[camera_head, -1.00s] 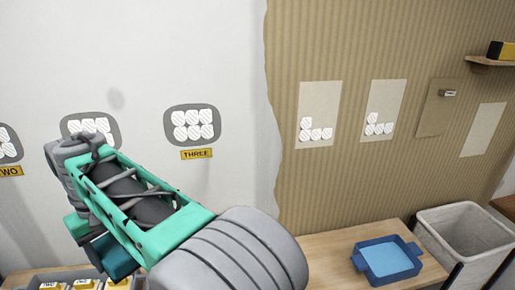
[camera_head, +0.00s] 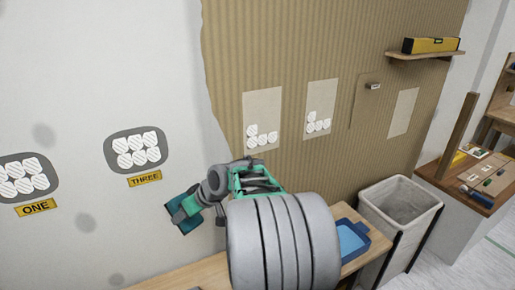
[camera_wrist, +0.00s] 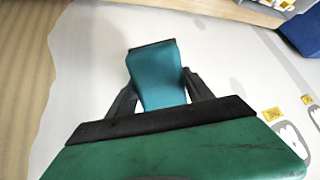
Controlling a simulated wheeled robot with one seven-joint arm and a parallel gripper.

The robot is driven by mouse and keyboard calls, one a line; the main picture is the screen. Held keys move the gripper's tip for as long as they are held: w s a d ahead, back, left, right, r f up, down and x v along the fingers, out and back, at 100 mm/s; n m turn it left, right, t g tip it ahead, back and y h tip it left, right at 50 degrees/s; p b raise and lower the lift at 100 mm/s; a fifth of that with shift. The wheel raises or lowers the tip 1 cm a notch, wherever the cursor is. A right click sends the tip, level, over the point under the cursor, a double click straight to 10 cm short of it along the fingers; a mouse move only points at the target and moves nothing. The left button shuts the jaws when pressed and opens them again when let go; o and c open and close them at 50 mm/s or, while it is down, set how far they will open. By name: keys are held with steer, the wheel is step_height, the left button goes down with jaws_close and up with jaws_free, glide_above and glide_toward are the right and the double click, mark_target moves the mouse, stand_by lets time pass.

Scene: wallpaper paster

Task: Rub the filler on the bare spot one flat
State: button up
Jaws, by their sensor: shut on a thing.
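Bare spot one is a dark grey rounded patch above the yellow ONE label (camera_head: 36,208) at the left of the head view. Several white hatched filler pads (camera_head: 24,178) lie on it, and the picture edge cuts it. My gripper (camera_head: 196,207) is shut on a teal block (camera_head: 184,214), which also shows between the fingers in the wrist view (camera_wrist: 157,78). The block is right of and below spot three and well apart from spot one. Whether it touches the wall cannot be told.
Spot three (camera_head: 136,150) has similar filler pads. Paper strips (camera_head: 262,108) hang on brown corrugated wall. A blue tray (camera_head: 356,245) sits on the wooden bench (camera_head: 195,272); a grey bin (camera_head: 400,205) stands right. A shelf (camera_head: 425,55) holds a yellow level (camera_head: 432,45). Bare wall separates spots one and three.

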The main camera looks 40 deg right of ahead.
steer(key=d+r+m+t+p, duration=0.25)
steer(key=d+r+t, duration=0.2)
steer(key=d, duration=0.25)
steer(key=m+t+h+p, duration=0.3)
steer(key=m+t+h, duration=0.2)
steer(key=h, duration=0.3)
glide_toward(238, 141)
steer(key=s, duration=0.3)
steer(key=shift+w+a+r+n, duration=0.15)
steer(key=shift+w+n, duration=0.05)
steer(key=shift+n, duration=0.05)
steer(key=b+x, duration=0.2)
steer(key=x, duration=0.4)
steer(key=shift+w, duration=0.2)
steer(key=shift+x, duration=1.3)
steer(key=shift+s+a, duration=0.1)
steer(key=shift+a, duration=0.05)
stand_by(0.9)
stand_by(0.8)
